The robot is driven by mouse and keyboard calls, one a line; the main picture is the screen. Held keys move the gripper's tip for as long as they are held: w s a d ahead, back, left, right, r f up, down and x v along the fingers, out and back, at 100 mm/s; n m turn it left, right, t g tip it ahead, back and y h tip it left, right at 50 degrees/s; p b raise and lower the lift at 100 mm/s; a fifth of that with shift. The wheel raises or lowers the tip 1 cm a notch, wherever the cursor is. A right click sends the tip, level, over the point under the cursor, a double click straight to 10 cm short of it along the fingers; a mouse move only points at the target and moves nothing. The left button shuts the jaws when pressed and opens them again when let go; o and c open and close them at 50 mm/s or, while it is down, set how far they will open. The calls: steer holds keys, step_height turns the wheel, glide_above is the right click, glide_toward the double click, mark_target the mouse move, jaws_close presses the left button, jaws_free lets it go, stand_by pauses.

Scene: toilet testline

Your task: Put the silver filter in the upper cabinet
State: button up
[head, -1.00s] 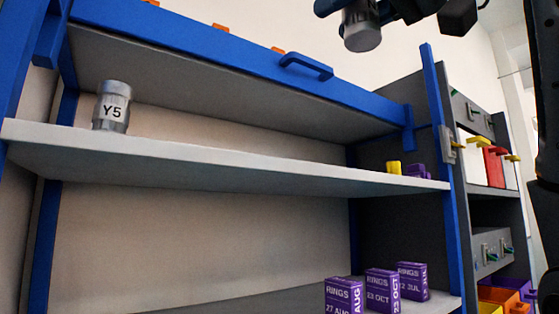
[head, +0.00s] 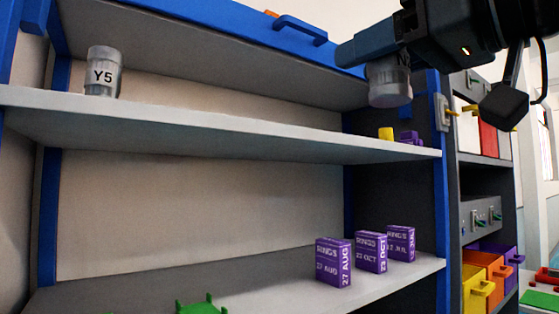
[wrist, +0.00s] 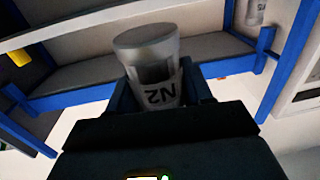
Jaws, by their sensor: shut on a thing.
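My gripper (head: 378,62) is shut on a silver filter (head: 390,86), a grey metallic cylinder held in front of the upper right of the cabinet. In the wrist view the filter (wrist: 150,52) sits between the fingers of my gripper (wrist: 162,98), and its label reads upside down, apparently N2. The upper cabinet has a raised blue-edged door and a white shelf (head: 220,130). Another silver filter (head: 103,72), marked Y5, stands upright at the shelf's left end. The held filter is apart from the shelf and appears above its level.
A small yellow object (head: 386,134) and a purple one (head: 410,138) are at the shelf's right end. The shelf's middle is clear. Purple RINGS boxes (head: 333,262) and a green object (head: 202,305) are on the lower shelf. The blue door handle (head: 300,29) juts out above.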

steer(key=w+d+f+m+t+h, duration=0.1)
steer(key=d+f+m+h, duration=0.1)
steer(key=f, duration=2.2)
steer(key=w+d+f+m+t+h, duration=0.1)
steer(key=d+f+m+h, duration=0.2)
steer(key=f, duration=2.1)
steer(key=d+f+m+t+h, duration=0.2)
steer(key=d+f+h, duration=0.4)
steer(key=f, duration=1.8)
steer(key=shift+w+m, duration=0.4)
steer(key=shift+s, duration=0.15)
steer(key=shift+w, duration=0.25)
steer(key=s+f, duration=0.4)
steer(key=f, duration=0.2)
steer(key=shift+s, duration=0.4)
steer(key=shift+a, duration=0.1)
